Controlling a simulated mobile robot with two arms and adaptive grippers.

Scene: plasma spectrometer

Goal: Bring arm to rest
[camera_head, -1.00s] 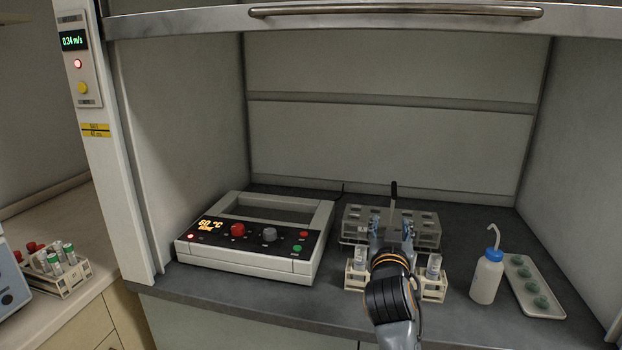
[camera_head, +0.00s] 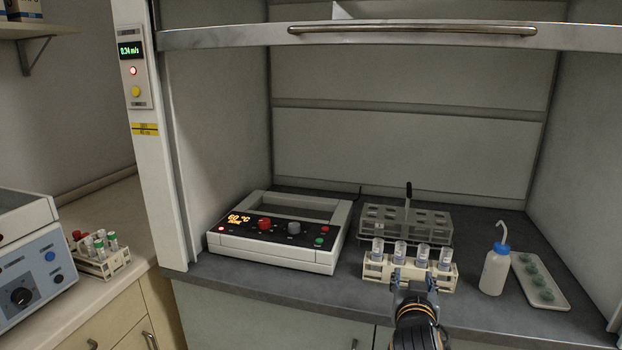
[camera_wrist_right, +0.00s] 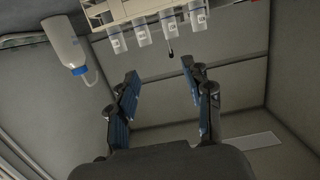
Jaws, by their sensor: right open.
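My right gripper (camera_head: 413,285) is in front of the fume hood, just nearer than a cream rack (camera_head: 376,272) that holds several clear capped tubes. In the right wrist view its two blue-padded fingers (camera_wrist_right: 165,100) stand wide apart with nothing between them. The rack (camera_wrist_right: 160,14) and its tubes show beyond the fingertips there, apart from them. My left gripper is in neither view.
A grey-white heater (camera_head: 275,258) reading 60 °C stands left of the rack. Behind the rack is a clear holder (camera_head: 432,212). A blue-capped wash bottle (camera_head: 494,272) and a white tray (camera_head: 557,302) stand right. The raised sash (camera_head: 400,38) hangs above.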

